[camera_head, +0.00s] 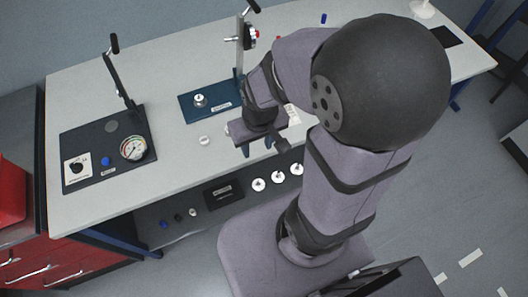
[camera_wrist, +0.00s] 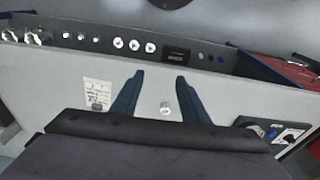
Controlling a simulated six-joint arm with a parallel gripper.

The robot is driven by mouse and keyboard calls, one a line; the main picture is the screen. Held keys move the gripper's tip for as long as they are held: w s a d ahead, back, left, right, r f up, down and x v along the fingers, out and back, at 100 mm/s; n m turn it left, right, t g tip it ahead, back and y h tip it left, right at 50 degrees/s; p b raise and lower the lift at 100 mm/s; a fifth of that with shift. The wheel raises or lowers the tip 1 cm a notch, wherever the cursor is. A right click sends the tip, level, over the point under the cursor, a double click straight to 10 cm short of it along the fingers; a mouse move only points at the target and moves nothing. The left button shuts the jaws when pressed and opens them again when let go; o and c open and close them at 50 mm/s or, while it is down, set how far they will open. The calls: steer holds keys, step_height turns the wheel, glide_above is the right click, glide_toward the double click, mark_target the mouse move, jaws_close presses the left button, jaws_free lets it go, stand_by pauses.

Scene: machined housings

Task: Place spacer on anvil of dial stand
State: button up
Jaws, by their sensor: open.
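The spacer, a small pale round piece (camera_head: 204,140), lies on the light table in front of the dial stand. In the wrist view the spacer (camera_wrist: 164,108) appears between my two blue fingers, on the table beyond them. The dial stand has a dark blue base (camera_head: 225,103), an upright column and a dial near its top. Its anvil (camera_head: 200,100), a small silver round seat, sits on the base and looks bare. My gripper (camera_head: 241,153) is open and empty, right of the spacer; its fingers also show in the wrist view (camera_wrist: 159,76). My arm hides part of the stand.
A dark plate (camera_head: 85,145) with a lever, a gauge and a blue knob stands at the table's left. A dark strip along the table's front carries white discs (camera_head: 259,184) and a black box (camera_head: 223,192). Bare table surrounds the spacer.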

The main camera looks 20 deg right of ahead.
steer(key=shift+g, duration=0.8)
steer(key=s, duration=0.1)
steer(key=s+r, duration=0.2)
steer(key=s, duration=0.1)
